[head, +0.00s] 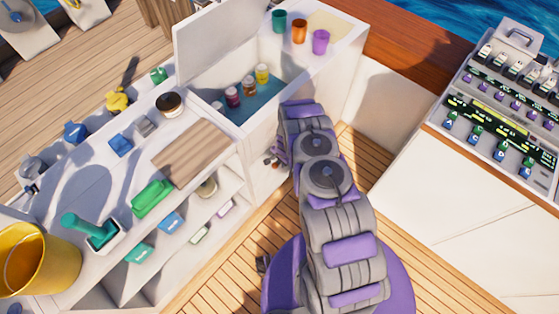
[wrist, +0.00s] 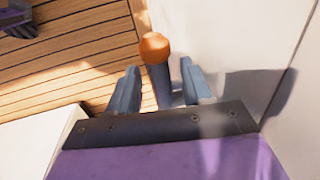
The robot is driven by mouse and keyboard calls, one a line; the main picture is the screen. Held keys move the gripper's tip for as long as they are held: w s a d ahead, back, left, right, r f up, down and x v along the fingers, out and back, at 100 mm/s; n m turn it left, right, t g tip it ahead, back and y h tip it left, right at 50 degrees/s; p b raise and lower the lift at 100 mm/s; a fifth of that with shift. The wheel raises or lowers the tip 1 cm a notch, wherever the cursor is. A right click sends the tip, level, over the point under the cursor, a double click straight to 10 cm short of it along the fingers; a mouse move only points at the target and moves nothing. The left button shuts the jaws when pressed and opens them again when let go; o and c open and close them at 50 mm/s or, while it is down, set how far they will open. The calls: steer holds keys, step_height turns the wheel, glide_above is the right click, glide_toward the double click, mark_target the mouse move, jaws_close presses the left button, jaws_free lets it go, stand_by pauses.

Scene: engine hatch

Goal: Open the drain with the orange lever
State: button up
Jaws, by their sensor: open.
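The orange lever shows in the wrist view as a round orange knob (wrist: 155,47) on a blue-grey shaft (wrist: 158,86). My gripper (wrist: 160,78) is open, with one finger on each side of the shaft. The knob lies just beyond the fingertips, and small gaps show between the shaft and both fingers. In the head view, my gripper (head: 272,160) is low beside the white cabinet's end wall, partly hidden by my arm. The lever cannot be made out clearly there. The drain itself cannot be identified in either view.
The white cabinet wall (wrist: 222,38) stands close on the right in the wrist view. Planked deck (wrist: 75,60) lies open to the left. The head view shows a cluttered counter (head: 85,170), an open cooler (head: 240,100), a yellow bucket (head: 35,265) and a control panel (head: 505,115).

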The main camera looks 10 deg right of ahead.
jaws_close()
stand_by(0.3)
stand_by(0.3)
